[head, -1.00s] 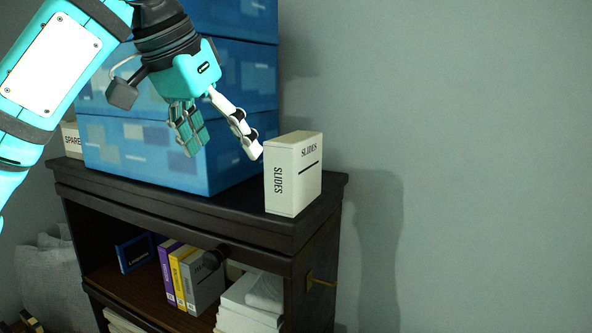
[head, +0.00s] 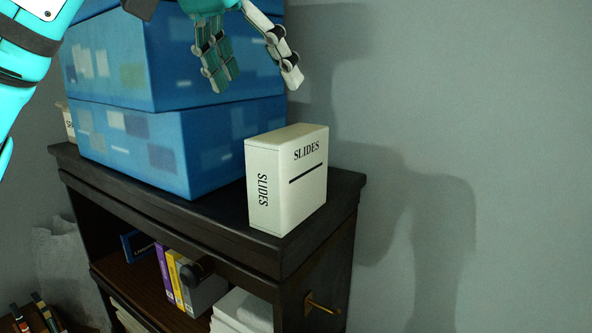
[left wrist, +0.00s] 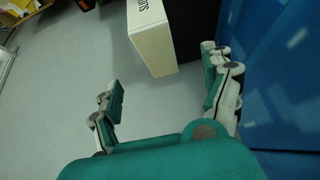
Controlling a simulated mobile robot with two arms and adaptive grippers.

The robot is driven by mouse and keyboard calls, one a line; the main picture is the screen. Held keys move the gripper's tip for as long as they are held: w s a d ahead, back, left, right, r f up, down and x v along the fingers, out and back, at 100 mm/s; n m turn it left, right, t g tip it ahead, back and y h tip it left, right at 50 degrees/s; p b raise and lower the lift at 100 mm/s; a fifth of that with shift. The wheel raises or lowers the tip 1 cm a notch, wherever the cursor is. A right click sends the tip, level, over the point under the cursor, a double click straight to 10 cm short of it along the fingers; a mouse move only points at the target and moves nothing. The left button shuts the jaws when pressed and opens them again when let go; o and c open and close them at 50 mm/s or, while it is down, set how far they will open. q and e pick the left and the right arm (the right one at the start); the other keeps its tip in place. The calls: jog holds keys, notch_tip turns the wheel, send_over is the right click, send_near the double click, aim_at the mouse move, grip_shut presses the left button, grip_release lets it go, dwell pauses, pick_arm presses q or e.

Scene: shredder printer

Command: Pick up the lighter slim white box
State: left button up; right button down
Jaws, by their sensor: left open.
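A slim white box marked SLIDES (head: 288,182) stands upright on top of the dark cabinet (head: 330,205), near its right end. My left gripper (head: 258,82) is open and empty, above the box and slightly to its left in the head view. In the left wrist view the white box (left wrist: 152,42) shows beyond the open fingers, nearer the right finger, with a gap between. The left gripper (left wrist: 165,100) touches nothing there. My right gripper is not in view.
Large blue patterned boxes (head: 140,150) are stacked on the cabinet just left of the white box. Another white box (head: 66,120) shows partly behind them at far left. Books and white boxes fill the shelf below. Right of the cabinet is bare wall.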

aim_at(283, 134)
pick_arm(q)
jog(key=p+x, duration=0.1)
jog(key=x, duration=0.4)
jog(key=shift+w+a+f, duration=0.1)
jog(key=shift+f, duration=0.2)
jog(key=p+x, duration=0.1)
jog(key=x, duration=0.1)
jog(key=shift+w+d+f, duration=0.15)
jog(key=shift+w+d, duration=0.1)
jog(key=shift+w, duration=0.05)
jog(key=shift+w+d+f, duration=0.15)
jog(key=shift+d+f, duration=0.05)
jog(key=shift+f, duration=0.25)
jog(key=p+x, duration=0.1)
jog(key=x, duration=0.1)
jog(key=p+x, duration=0.2)
jog(key=shift+s+f, duration=0.2)
jog(key=shift+s, duration=0.15)
jog(key=shift+w+d+f, duration=0.1)
jog(key=shift+w+f, duration=0.1)
jog(key=shift+f, duration=0.15)
jog(key=shift+s, duration=0.1)
jog(key=c, duration=1.5)
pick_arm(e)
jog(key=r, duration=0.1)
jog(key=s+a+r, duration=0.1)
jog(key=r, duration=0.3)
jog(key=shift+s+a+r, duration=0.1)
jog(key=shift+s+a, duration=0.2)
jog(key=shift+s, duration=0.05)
